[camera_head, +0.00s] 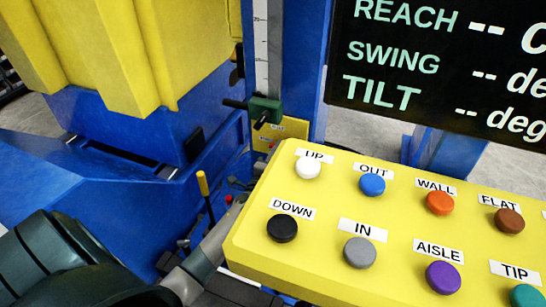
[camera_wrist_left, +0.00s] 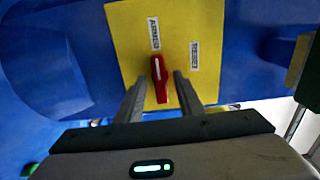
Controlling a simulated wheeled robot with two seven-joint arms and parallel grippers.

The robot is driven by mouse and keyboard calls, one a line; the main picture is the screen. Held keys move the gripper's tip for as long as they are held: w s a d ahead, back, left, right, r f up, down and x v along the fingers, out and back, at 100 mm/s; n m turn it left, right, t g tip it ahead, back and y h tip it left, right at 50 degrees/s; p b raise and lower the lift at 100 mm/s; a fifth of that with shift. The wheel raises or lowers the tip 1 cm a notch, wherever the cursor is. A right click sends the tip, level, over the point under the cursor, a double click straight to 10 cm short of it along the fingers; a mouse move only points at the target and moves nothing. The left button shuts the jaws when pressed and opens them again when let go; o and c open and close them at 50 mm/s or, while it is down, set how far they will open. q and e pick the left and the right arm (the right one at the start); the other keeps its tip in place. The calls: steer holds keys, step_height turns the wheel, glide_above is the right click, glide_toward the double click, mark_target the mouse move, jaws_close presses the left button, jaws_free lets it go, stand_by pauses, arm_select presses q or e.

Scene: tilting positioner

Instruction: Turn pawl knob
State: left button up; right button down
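In the left wrist view a red knob (camera_wrist_left: 159,83) with a white line sits on a yellow plate (camera_wrist_left: 128,45). My left gripper (camera_wrist_left: 161,82) is open, one finger on each side of the knob, with narrow yellow gaps showing; contact is not visible. In the head view my left arm comes in from the lower left; its fingertips and the knob cannot be made out. My right gripper is not in view.
A yellow button panel (camera_head: 325,237) with several coloured buttons fills the lower right of the head view. A dark display (camera_head: 440,65) stands behind it. A yellow-tipped lever (camera_head: 205,190) stands near my left arm. The blue machine (camera_head: 150,170) takes up the left.

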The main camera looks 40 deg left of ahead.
arm_select(q)
steer(key=v, duration=1.7)
steer(key=shift+s, duration=0.25)
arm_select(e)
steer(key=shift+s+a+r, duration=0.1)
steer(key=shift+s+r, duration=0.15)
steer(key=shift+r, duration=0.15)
arm_select(q)
steer(key=shift+a+f, duration=0.1)
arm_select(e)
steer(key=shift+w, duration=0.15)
